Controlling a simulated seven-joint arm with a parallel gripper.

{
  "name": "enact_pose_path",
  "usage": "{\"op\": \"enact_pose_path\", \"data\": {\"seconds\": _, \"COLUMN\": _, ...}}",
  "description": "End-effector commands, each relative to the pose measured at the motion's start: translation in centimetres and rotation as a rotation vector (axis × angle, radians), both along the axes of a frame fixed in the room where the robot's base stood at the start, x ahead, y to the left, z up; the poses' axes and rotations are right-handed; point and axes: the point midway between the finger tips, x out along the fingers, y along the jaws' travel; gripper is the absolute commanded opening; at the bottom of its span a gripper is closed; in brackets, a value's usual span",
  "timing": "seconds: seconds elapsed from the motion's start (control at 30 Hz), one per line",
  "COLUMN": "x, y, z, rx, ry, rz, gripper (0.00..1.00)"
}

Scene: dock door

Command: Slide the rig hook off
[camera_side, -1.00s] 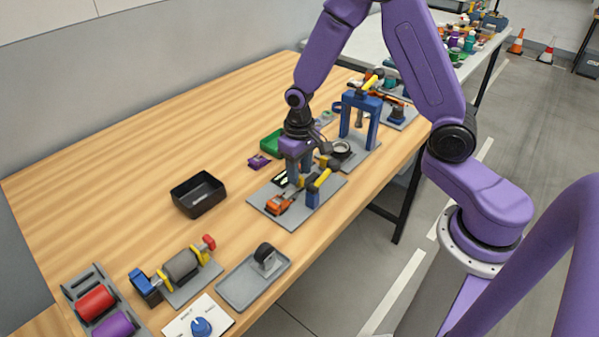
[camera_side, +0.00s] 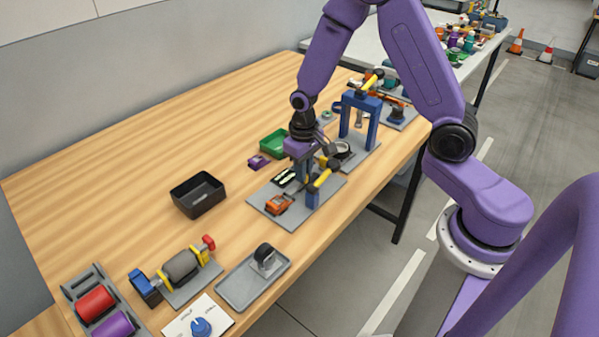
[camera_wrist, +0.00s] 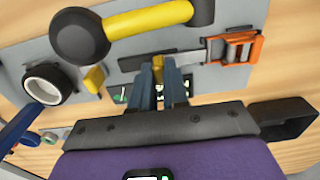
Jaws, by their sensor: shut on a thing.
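My gripper (camera_wrist: 160,88) is shut on a small yellow piece (camera_wrist: 158,68), which shows between the fingertips in the wrist view. It appears to be part of the rig hook, though the fingers hide most of it. The orange frame (camera_side: 279,204) sits on a grey plate (camera_side: 268,212) in the side view.
A yellow handle with black ends (camera_side: 322,180) stands close to my gripper, above the plate. A blue arch (camera_side: 373,128) stands beyond. A green tray (camera_side: 273,143) and a purple piece (camera_side: 258,162) lie behind. A black bin (camera_side: 198,195) is left, with clear wood around it.

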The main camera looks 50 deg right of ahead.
Motion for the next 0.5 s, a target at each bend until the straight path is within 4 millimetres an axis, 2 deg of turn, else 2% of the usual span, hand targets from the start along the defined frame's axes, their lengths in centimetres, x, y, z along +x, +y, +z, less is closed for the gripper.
{"op": "enact_pose_path", "data": {"seconds": 0.1, "x": 0.02, "y": -1.26, "z": 0.05, "rx": 0.0, "ry": -0.001, "rz": -0.003, "gripper": 0.0}}
{"op": "enact_pose_path", "data": {"seconds": 0.33, "x": 0.02, "y": -1.45, "z": 0.06, "rx": -0.001, "ry": -0.001, "rz": -0.003, "gripper": 0.0}}
{"op": "enact_pose_path", "data": {"seconds": 0.37, "x": 0.02, "y": -1.47, "z": 0.06, "rx": -0.001, "ry": -0.001, "rz": -0.003, "gripper": 0.21}}
{"op": "enact_pose_path", "data": {"seconds": 0.4, "x": 0.02, "y": -1.47, "z": 0.06, "rx": -0.001, "ry": -0.001, "rz": -0.003, "gripper": 0.34}}
{"op": "enact_pose_path", "data": {"seconds": 0.43, "x": 0.02, "y": -1.45, "z": 0.06, "rx": -0.001, "ry": -0.001, "rz": -0.003, "gripper": 0.4}}
{"op": "enact_pose_path", "data": {"seconds": 0.5, "x": 0.01, "y": -1.39, "z": 0.05, "rx": 0.0, "ry": -0.001, "rz": -0.002, "gripper": 0.4}}
